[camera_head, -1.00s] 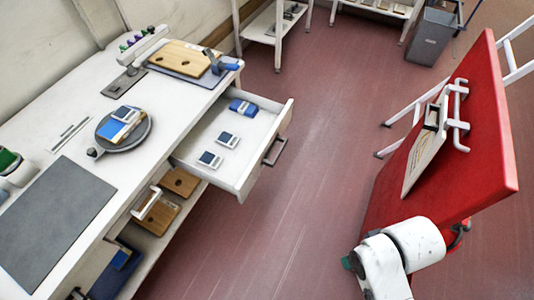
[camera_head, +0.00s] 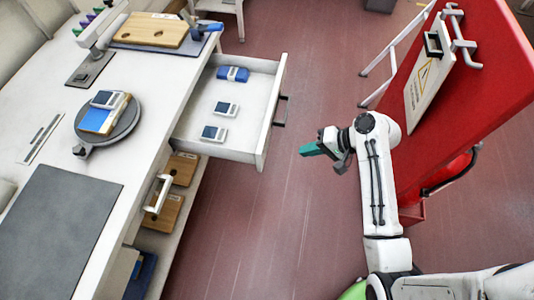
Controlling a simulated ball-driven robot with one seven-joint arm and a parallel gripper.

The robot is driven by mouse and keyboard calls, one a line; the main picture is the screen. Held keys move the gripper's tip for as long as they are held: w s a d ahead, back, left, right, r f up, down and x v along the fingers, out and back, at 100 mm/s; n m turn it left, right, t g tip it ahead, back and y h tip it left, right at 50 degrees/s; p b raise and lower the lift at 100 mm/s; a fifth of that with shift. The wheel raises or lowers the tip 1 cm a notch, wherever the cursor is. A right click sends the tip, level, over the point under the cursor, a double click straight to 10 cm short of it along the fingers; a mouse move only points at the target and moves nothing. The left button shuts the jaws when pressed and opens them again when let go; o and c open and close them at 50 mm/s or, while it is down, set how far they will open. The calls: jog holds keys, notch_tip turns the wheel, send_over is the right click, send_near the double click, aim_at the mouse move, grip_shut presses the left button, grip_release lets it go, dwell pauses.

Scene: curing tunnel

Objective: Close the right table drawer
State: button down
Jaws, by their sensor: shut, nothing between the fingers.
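The right table drawer (camera_head: 262,135) is white and stands open, pulled far out from the white table (camera_head: 150,80). Its dark handle (camera_head: 281,111) is on its front panel. Inside lie a blue item (camera_head: 233,74) and two small grey-and-blue devices (camera_head: 226,108). My gripper (camera_head: 304,150), with teal fingertips, is shut and empty. It is to the right of the drawer front, a little nearer than the handle and apart from it, pointing left toward the drawer.
A red panel (camera_head: 480,70) with a warning sign stands close on the right, with a white rail (camera_head: 392,60) beside it. Red floor (camera_head: 310,80) is free beyond the drawer.

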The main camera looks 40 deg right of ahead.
aim_at(264, 155)
jog(key=shift+w+a+r+p+x, duration=0.25)
jog(key=shift+r+x, duration=0.1)
jog(key=shift+x, duration=1.5)
jog(key=shift+w+a+r+p+x, duration=0.15)
jog(key=shift+w+r+x, duration=0.15)
jog(key=shift+x, duration=1.6)
jog(key=shift+w+a+r+p+x, duration=0.2)
jog(key=shift+r+x, duration=0.15)
jog(key=shift+x, duration=1.5)
jog(key=shift+w, duration=0.1)
jog(key=w+a+b, duration=0.2)
jog(key=w+a, duration=0.3)
jog(key=w, duration=0.2)
jog(key=w+a+b, duration=0.3)
jog(key=w+a, duration=0.3)
jog(key=w, duration=0.1)
jog(key=w+a+b, duration=0.2)
jog(key=w+a, duration=0.4)
jog(key=w, duration=0.2)
jog(key=shift+a+f, duration=0.15)
jog(key=shift+a, duration=0.05)
jog(key=shift+w+a+b, duration=0.4)
jog(key=shift+w, duration=0.15)
jog(key=shift+w+r, duration=0.1)
jog(key=shift+r, duration=0.2)
